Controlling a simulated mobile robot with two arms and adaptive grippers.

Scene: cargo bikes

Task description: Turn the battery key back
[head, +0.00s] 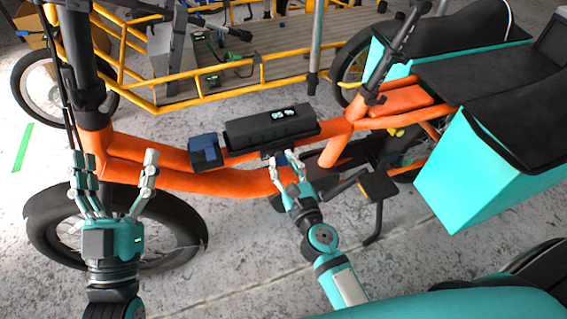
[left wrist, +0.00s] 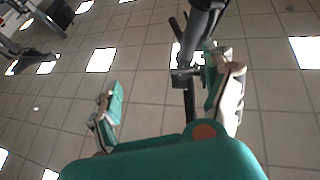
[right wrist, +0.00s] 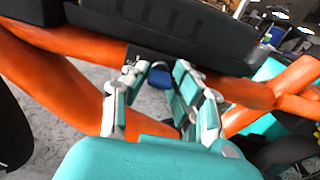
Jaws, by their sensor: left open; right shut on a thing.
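The battery key (right wrist: 160,78) shows in the right wrist view as a small blue grip just under the black battery (right wrist: 165,25). My right gripper (head: 284,161) is shut on the key, below the battery's near side; its fingers mostly hide the key in the head view. The battery (head: 272,128) lies along the orange bike frame (head: 235,184) and has a small lit display on top. My left gripper (head: 116,180) is open and empty, over the bike's front end near the front wheel (head: 75,228). The key's turn angle cannot be told.
A blue block (head: 206,151) sits at the battery's left end. A pedal (head: 378,186) is right of my right gripper. Turquoise cargo boxes (head: 455,185) stand at the right. A yellow cargo bike (head: 200,98) stands behind.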

